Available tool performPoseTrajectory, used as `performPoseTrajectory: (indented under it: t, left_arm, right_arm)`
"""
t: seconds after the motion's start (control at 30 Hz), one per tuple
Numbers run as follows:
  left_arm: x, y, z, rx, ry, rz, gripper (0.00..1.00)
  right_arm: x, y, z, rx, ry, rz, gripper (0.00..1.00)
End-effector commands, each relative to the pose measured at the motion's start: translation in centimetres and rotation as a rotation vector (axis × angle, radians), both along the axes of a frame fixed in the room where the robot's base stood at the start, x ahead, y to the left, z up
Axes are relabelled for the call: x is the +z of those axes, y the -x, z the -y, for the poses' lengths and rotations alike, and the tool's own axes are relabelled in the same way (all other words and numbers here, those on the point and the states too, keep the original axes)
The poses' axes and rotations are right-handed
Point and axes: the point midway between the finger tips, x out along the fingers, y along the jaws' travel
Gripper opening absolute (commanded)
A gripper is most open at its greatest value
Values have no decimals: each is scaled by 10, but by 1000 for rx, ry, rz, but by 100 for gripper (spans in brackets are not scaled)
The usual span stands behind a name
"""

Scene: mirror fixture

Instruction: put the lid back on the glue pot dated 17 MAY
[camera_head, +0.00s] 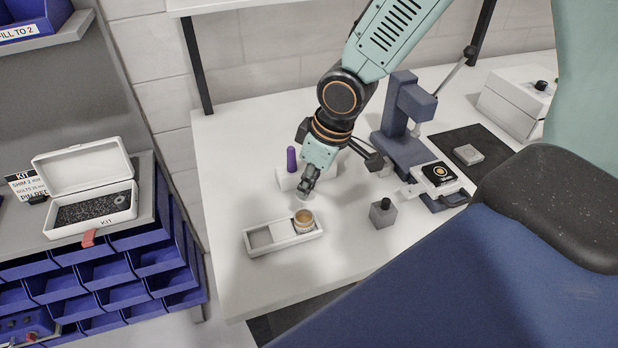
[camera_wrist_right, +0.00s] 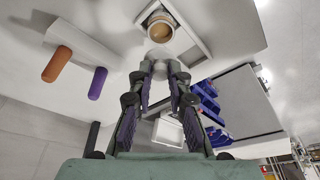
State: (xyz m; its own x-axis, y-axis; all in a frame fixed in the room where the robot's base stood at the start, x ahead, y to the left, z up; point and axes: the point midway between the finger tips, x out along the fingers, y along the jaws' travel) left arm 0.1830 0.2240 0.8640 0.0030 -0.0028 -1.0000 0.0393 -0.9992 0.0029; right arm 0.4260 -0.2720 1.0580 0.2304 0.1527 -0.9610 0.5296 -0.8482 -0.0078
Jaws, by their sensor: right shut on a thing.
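The open glue pot (camera_head: 304,224) stands upright in the right end of a white tray (camera_head: 257,252). Its round mouth shows amber contents, and the pot also shows in the wrist view (camera_wrist_right: 158,26). I cannot read a date on it. My right gripper (camera_head: 304,192) points down just behind the pot. In the wrist view the gripper (camera_wrist_right: 160,70) is shut on a pale round piece, seemingly the lid (camera_wrist_right: 160,57). The lid is close beside the pot's mouth, not on it; I cannot tell its height above the tray. My left gripper is not in view.
A purple handle (camera_head: 291,159) stands in a white block behind my gripper; an orange handle (camera_wrist_right: 57,64) is beside it. A dark blue press (camera_head: 393,118) stands behind. The table's front left is clear.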

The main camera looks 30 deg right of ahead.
Motion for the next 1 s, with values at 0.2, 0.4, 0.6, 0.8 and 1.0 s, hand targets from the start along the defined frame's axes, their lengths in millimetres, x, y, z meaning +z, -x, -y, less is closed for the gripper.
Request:
performPoseTrajectory:
  t: [0.2,0.4,0.6,0.8,1.0]
  left_arm:
    - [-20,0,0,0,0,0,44]
    - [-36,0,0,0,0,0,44]
    - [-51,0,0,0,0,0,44]
    - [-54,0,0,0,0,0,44]
    - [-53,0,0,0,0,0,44]
  right_arm:
    - [-21,0,0,1,1,-1,5]
    - [-39,-1,1,2,1,-1,5]
    - [-54,-1,2,3,0,-1,5]
    - [-58,-1,2,2,1,-1,5]
    - [-57,-1,2,2,1,-1,5]
